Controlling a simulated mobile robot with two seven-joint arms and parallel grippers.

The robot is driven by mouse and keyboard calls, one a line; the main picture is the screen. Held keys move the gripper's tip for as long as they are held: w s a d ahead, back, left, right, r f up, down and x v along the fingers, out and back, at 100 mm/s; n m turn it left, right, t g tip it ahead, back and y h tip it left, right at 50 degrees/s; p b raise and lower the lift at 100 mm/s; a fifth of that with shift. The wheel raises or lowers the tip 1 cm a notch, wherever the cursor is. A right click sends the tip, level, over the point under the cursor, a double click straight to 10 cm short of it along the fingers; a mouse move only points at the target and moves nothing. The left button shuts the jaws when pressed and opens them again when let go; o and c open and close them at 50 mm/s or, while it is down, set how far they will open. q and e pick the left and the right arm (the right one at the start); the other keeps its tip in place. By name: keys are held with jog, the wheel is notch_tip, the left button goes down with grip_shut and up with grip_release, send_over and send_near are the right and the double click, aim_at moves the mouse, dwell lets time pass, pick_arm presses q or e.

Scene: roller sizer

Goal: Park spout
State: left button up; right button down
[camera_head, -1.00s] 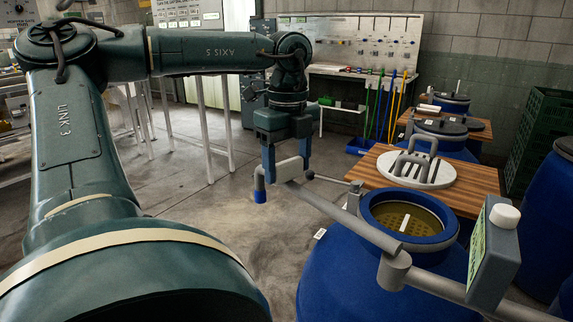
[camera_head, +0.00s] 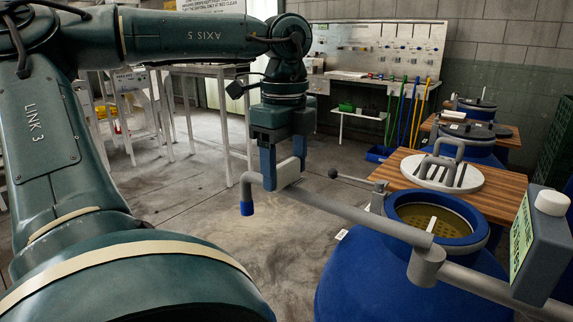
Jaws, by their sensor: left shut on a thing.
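The spout (camera_head: 370,222) is a grey pipe running from a pivot joint (camera_head: 427,262) on the right to a bent-down end with a blue tip (camera_head: 247,207) on the left. The tip hangs over open floor, left of the blue barrel (camera_head: 375,275). My left gripper (camera_head: 283,176) points down and is shut on a pale block on the spout near its bent end. The fingers partly cover that block. My right gripper is out of view.
The barrel's open mouth (camera_head: 436,204) shows a yellowish perforated inside with a white bar. A grey control box (camera_head: 537,245) stands right of the pivot. A ball-ended rod (camera_head: 350,179) sticks out left behind the spout.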

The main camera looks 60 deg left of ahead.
pick_arm(q)
jog(key=shift+s+d, duration=0.1)
jog(key=o, duration=1.4)
jog(key=shift+s, duration=0.1)
notch_tip(320, 180, up, 13)
jog(key=shift+r+p, duration=0.1)
jog(key=shift+p, duration=0.85)
